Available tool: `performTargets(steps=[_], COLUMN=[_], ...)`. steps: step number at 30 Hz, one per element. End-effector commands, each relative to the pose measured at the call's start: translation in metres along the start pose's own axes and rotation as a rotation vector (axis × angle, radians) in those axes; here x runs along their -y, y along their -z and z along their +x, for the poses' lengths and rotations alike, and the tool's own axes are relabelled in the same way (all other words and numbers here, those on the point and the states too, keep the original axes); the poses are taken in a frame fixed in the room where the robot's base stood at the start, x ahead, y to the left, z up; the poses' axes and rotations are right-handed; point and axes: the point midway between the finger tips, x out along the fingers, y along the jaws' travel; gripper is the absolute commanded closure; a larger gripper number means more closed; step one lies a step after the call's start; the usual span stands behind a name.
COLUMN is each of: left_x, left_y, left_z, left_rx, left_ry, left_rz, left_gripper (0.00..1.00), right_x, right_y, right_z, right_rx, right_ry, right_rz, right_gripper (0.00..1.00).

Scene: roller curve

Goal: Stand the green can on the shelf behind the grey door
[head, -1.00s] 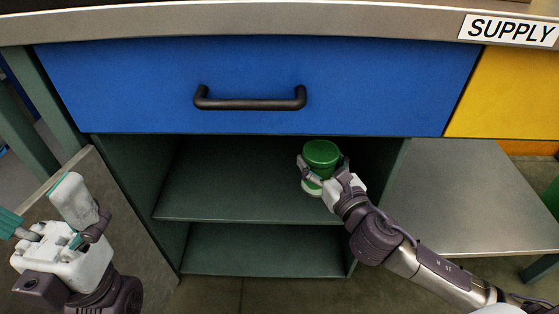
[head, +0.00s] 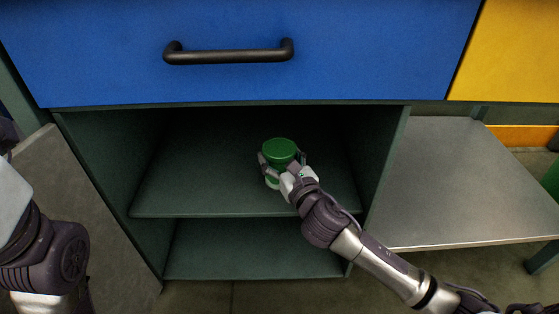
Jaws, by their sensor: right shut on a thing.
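I cannot tell whether the can's base touches the shelf. The grey door (head: 75,225) stands swung open at the left of the cabinet. My left arm shows at the left edge, but its fingertips are out of the picture.
A blue drawer (head: 250,80) with a black handle (head: 228,52) is above the opening. A lower shelf (head: 250,250) lies below. A metal side shelf (head: 450,190) stands to the right. The upper shelf is clear on the can's left.

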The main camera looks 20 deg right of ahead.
Motion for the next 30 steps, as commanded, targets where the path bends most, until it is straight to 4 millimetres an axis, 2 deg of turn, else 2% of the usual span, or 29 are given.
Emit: performTargets(steps=[7, 8, 12, 24, 27, 30], left_x=[0.0, 0.0, 0.0, 0.0, 0.001, 0.003], left_y=[0.0, 0.0, 0.0, 0.0, 0.0, -0.009], left_z=[0.0, 0.001, 0.001, 0.002, 0.007, -0.004], left_rx=[0.0, 0.0, 0.0, -0.001, -0.007, 0.043], left_ry=[0.0, 0.0, 0.0, 0.0, 0.001, 0.015], left_rz=[0.0, 0.0, 0.0, -0.001, -0.001, -0.005], left_gripper=[0.0, 0.0, 0.0, 0.0, 0.0, 0.0], right_x=[0.0, 0.0, 0.0, 0.0, 0.0, 0.0], right_y=[0.001, 0.002, 0.001, -0.002, -0.002, -0.003], right_z=[0.0, 0.0, 0.0, -0.002, -0.013, -0.032], right_rx=[0.0, -0.001, -0.001, 0.0, -0.003, -0.005], right_ry=[0.0, 0.0, 0.0, 0.0, -0.001, -0.002], right_rz=[0.0, 0.001, 0.001, 0.0, 0.0, 0.0], right_gripper=[0.68, 0.26, 0.03, 0.03, 0.03, 0.03])
